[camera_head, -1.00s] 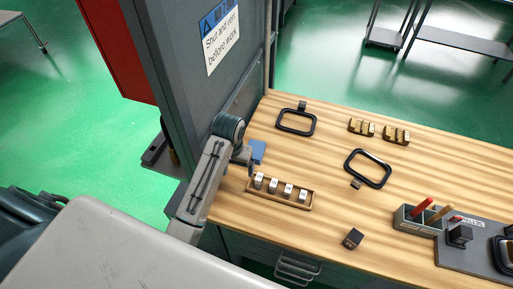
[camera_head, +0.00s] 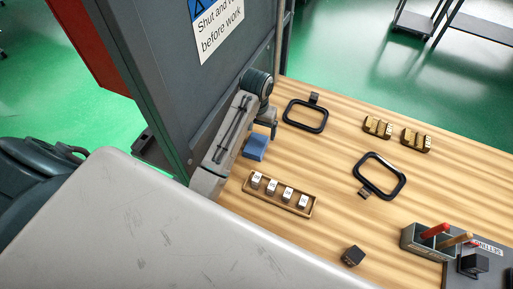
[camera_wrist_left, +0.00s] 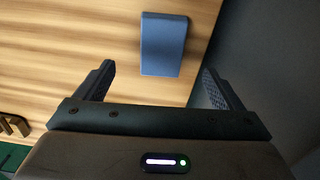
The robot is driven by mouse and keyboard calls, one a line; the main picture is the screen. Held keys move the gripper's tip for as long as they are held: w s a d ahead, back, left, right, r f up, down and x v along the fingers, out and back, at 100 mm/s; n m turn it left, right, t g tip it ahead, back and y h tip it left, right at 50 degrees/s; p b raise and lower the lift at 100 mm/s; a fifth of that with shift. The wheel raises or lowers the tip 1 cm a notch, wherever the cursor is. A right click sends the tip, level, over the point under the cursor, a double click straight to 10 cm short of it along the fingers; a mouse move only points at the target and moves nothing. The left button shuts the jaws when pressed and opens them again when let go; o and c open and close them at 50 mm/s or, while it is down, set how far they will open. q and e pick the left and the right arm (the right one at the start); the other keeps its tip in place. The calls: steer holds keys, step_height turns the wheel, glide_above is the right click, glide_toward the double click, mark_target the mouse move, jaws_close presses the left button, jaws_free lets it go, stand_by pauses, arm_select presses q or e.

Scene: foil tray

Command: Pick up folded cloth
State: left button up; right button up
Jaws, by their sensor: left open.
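The folded cloth (camera_head: 255,147) is a small blue block-like bundle lying on the wooden table, close to the grey cabinet. It also shows in the left wrist view (camera_wrist_left: 163,44), beyond the fingertips and roughly between them. My left gripper (camera_wrist_left: 158,72) is open and empty, with its two dark fingers apart and not touching the cloth. In the head view the left gripper (camera_head: 268,124) is partly hidden by its own arm and sits just behind the cloth. My right gripper is not in view.
The tall grey cabinet (camera_head: 165,75) stands close beside my left arm. A wooden tray (camera_head: 307,209) with several labelled weights is in front of the cloth. Black frames (camera_head: 322,128), brass blocks (camera_head: 377,127), a dark cube (camera_head: 352,256) and a tool holder (camera_head: 420,247) lie to the right.

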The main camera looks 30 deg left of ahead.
mark_target(256, 144)
arm_select(q)
step_height(256, 144, down, 3)
steer(key=shift+w+r, duration=0.1)
steer(key=shift+r, duration=0.05)
steer(key=f+p, duration=0.1)
steer(key=f, duration=0.1)
steer(key=f+p, duration=0.1)
steer(key=f, duration=0.1)
steer(key=shift+s+a+p, duration=0.15)
steer(key=shift+s+p, duration=0.05)
steer(key=shift+p, duration=0.2)
steer(key=shift+f, duration=0.65)
steer(key=c, duration=1.1)
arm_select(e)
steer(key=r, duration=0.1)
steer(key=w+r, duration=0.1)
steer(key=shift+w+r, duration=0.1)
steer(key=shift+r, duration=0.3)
arm_select(q)
steer(key=shift+o, duration=0.2)
steer(key=shift+w+r, duration=0.1)
steer(key=shift+r, duration=0.05)
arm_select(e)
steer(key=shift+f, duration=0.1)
